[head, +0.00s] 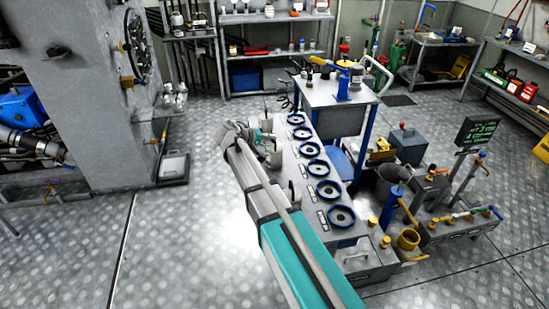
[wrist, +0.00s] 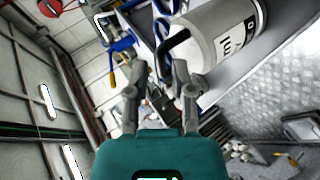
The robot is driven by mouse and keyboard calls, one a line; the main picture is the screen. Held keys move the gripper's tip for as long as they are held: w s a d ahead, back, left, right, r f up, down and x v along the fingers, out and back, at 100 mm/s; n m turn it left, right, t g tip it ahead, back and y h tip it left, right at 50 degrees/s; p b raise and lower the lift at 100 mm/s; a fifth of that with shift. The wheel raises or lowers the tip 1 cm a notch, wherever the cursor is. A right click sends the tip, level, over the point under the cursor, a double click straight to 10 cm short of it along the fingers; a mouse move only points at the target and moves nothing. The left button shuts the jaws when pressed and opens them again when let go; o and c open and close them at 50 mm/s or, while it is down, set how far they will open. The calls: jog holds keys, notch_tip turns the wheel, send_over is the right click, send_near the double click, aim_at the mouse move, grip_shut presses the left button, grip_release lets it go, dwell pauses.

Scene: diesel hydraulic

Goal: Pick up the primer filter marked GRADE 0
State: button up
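A grey cylindrical canister (wrist: 215,38) with a black looped handle fills the upper middle of the wrist view. Its white label is turned sideways and only partly readable; I cannot confirm GRADE 0. My gripper (wrist: 160,72) is open, its two fingers apart, with the handle just beyond the fingertips. I cannot tell if they touch it. In the head view my gripper (head: 264,138) is over the left edge of the long grey bench (head: 291,168). Grey shapes beside it are small and partly hidden by my arm, so their markings cannot be read.
Several dark blue rings (head: 318,167) line the bench, with small tags on their left. A taller table (head: 335,92) with a blue pump stands behind. Buckets and tools crowd the right. The metal floor (head: 180,245) at left is clear.

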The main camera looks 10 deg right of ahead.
aim_at(275, 141)
jog(key=shift+b+x, duration=0.65)
jog(key=shift+x, duration=0.95)
jog(key=shift+c, duration=0.2)
jog(key=shift+a, duration=0.1)
grip_shut()
